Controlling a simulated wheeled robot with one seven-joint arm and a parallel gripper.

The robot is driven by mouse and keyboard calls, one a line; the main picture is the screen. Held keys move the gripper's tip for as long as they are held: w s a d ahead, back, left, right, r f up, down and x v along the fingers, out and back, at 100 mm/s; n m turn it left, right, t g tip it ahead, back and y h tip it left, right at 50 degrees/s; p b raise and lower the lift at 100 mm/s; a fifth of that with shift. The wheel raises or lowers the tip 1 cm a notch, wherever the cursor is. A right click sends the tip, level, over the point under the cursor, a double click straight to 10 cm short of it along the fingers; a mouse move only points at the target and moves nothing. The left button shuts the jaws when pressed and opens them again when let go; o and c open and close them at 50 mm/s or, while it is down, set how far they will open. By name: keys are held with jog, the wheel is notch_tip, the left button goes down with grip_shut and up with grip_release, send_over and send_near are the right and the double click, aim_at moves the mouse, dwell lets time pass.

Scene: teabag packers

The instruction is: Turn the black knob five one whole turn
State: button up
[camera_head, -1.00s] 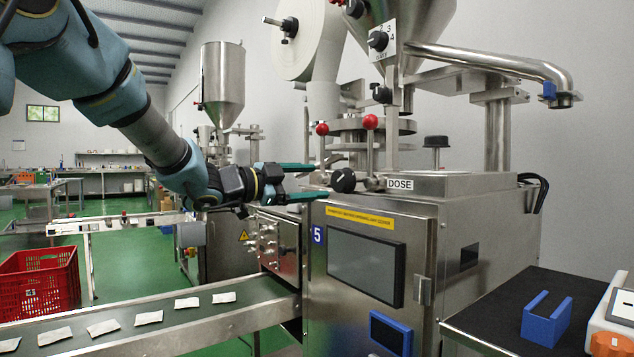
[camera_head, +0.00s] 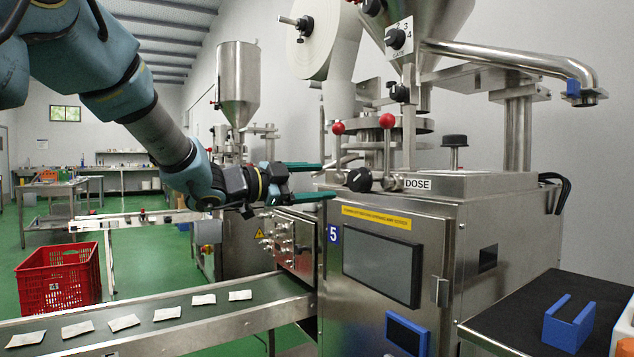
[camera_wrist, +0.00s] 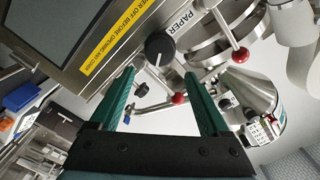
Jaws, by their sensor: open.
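A round black knob (camera_head: 360,180) with a pale line on its face sits on top of the steel machine marked 5. It also shows in the wrist view (camera_wrist: 160,46), beside a label reading PAPER. My gripper (camera_head: 328,181) is open and empty, with its green fingers pointing at the knob from the left. In the wrist view my gripper (camera_wrist: 161,73) has its fingers spread to either side, with the knob centred beyond the tips and apart from them. A DOSE label (camera_head: 417,184) is right of the knob; a smaller dark knob (camera_wrist: 141,90) shows between the fingers.
Red-balled levers (camera_head: 387,121) rise close behind the knob. A black dial (camera_head: 396,39) is on the hopper above. The screen (camera_head: 381,266) is below. A conveyor (camera_head: 240,314) with several teabags and a red crate (camera_head: 58,280) are at left.

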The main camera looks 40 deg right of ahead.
jog(key=a, duration=1)
jog(key=shift+w+a, duration=0.3)
jog(key=shift+a, duration=0.05)
